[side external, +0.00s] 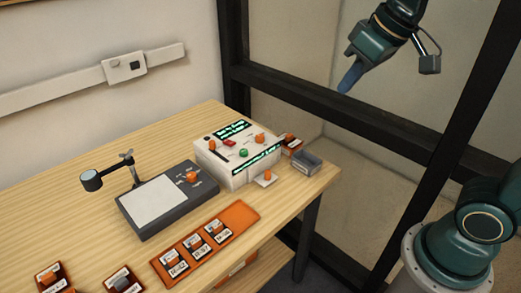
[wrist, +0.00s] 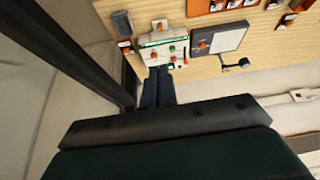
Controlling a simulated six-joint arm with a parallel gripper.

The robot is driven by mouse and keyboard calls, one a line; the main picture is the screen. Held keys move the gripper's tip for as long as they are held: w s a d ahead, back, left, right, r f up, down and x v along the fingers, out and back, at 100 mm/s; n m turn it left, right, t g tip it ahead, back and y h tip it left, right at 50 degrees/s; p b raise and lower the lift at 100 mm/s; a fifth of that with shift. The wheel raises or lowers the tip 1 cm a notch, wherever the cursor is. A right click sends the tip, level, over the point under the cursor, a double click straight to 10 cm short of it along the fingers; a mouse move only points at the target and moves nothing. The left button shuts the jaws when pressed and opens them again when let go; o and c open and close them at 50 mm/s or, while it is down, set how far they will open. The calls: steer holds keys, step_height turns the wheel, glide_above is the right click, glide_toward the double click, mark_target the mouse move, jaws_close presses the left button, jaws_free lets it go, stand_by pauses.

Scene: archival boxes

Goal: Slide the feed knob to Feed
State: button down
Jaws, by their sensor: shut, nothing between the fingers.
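A cream machine (side external: 238,174) with lit green displays stands on the wooden table near its right end. Its top carries orange knobs (side external: 260,138), a red button (side external: 229,142), a green button (side external: 243,153) and dark slots. The labels are too small to read, so I cannot tell which control is the feed knob. The machine also shows at the top of the wrist view (wrist: 162,39). My gripper (side external: 347,86) is shut and empty, high up and to the right of the machine, apart from it. Its blue fingers (wrist: 157,82) point towards the machine in the wrist view.
A dark scanner unit (side external: 178,214) with a white pad and a lamp stands left of the machine. Orange trays (side external: 236,214) with labelled boxes lie in front. A small grey bin (side external: 307,161) sits at the table's right edge. Black frame posts (side external: 234,50) stand behind.

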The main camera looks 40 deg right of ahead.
steer(key=w+a, duration=0.2)
steer(key=w, duration=0.9)
steer(key=n+g, duration=0.1)
glide_above(212, 146)
steer(key=w, duration=0.3)
step_height(212, 146, down, 15)
steer(key=shift+w+d+f, duration=0.1)
steer(key=shift+f, duration=0.4)
steer(key=x, duration=1)
steer(key=shift+f, duration=0.15)
steer(key=shift+s+d, duration=0.15)
steer(key=shift+s, duration=2)
steer(key=shift+s, duration=0.1)
